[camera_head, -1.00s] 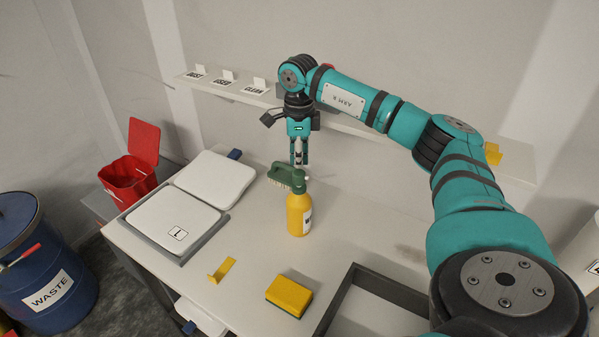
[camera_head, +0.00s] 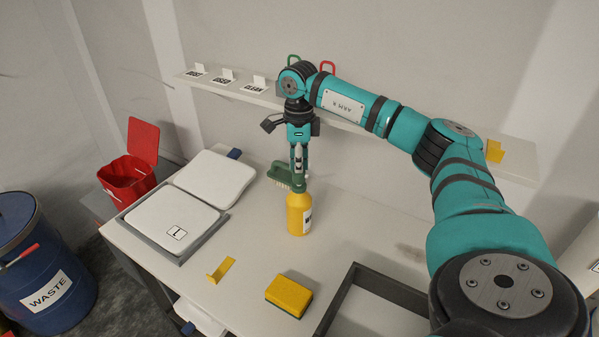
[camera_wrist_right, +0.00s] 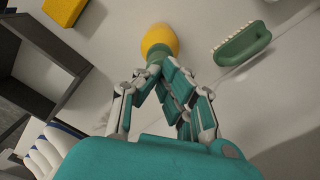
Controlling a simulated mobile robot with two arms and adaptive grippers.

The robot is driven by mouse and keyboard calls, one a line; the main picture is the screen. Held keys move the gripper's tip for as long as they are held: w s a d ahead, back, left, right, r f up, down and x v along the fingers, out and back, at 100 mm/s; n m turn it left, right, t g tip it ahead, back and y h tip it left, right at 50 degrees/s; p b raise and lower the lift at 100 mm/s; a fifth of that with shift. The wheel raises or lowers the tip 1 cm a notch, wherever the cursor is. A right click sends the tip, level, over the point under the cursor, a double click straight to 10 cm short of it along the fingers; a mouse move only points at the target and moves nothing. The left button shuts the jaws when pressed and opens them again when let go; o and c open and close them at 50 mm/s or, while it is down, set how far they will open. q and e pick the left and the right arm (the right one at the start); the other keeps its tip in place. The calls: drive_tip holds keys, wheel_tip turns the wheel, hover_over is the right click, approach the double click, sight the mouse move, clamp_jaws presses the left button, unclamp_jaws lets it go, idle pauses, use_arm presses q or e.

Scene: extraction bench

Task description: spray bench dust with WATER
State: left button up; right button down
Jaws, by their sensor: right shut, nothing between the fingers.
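A yellow bottle (camera_head: 299,215) with a green top stands upright on the white bench (camera_head: 350,225). Its white label is turned mostly aside and I cannot read it. My right gripper (camera_head: 299,174) points down at the bottle's top, its fingers shut with nothing between them. In the right wrist view the fingertips (camera_wrist_right: 154,72) meet close to the top of the bottle (camera_wrist_right: 159,40); I cannot tell whether they touch it. A faint greyish smudge (camera_head: 411,253) lies on the bench to the right. My left gripper is not in view.
A green brush (camera_head: 281,176) lies just left of the bottle. A yellow sponge (camera_head: 289,295), yellow bracket (camera_head: 221,270), grey-framed tray (camera_head: 350,290) and white scale (camera_head: 172,218) surround it. A labelled shelf (camera_head: 235,88) runs behind. A red bin (camera_head: 128,180) and blue waste drum (camera_head: 45,285) stand left.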

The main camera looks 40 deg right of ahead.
drive_tip(key=shift+f, duration=0.35)
drive_tip(key=shift+r, duration=0.15)
drive_tip(key=shift+r+p, duration=0.85)
drive_tip(key=shift+r, duration=0.2)
drive_tip(key=shift+f, duration=0.2)
drive_tip(key=shift+f+b, duration=0.75)
drive_tip(key=shift+f, duration=0.25)
drive_tip(key=shift+r+p, duration=1)
drive_tip(key=shift+r, duration=0.2)
